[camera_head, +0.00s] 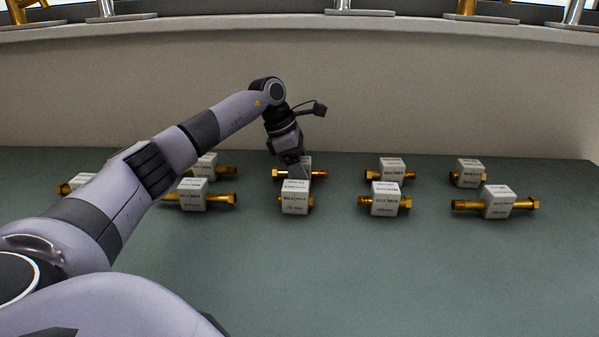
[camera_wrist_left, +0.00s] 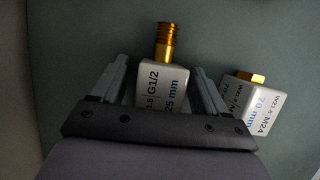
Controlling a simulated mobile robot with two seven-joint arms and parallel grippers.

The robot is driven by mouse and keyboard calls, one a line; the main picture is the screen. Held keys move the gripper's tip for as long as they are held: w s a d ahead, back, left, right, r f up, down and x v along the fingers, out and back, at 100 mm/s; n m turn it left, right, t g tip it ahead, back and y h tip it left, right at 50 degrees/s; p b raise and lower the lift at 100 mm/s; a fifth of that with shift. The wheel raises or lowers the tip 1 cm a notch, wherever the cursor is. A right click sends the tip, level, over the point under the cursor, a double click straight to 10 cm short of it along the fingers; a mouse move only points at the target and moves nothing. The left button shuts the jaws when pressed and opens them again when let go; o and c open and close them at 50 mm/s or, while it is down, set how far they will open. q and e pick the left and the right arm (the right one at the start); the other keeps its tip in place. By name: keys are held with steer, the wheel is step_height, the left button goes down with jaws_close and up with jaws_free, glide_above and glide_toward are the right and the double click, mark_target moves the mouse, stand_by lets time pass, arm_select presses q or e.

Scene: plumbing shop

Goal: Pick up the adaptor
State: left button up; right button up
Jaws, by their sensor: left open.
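Several adaptors stand on the green table, each a white labelled block with brass ends. My left gripper (camera_head: 297,173) points down at the back-row middle adaptor (camera_head: 319,174) and partly hides it. In the left wrist view, my open left gripper (camera_wrist_left: 161,68) has one finger on each side of that adaptor's white block (camera_wrist_left: 163,85), marked G1/2 and 25 mm. Its threaded brass end (camera_wrist_left: 166,42) extends beyond the fingertips. I cannot tell whether the fingers touch it. The front-row middle adaptor (camera_head: 295,197) stands just nearer. My right gripper is not in view.
Other adaptors stand left (camera_head: 193,195) and right (camera_head: 385,199), (camera_head: 497,202). In the left wrist view, a neighbouring adaptor marked M24 and 20 mm (camera_wrist_left: 253,103) lies close beside the right finger. A pale wall (camera_head: 420,95) rises behind. The table's front (camera_head: 400,285) is clear.

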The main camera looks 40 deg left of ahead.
arm_select(q)
steer(key=shift+c, duration=0.3)
steer(key=c, duration=1)
steer(key=shift+c, duration=0.4)
steer(key=shift+r, duration=0.15)
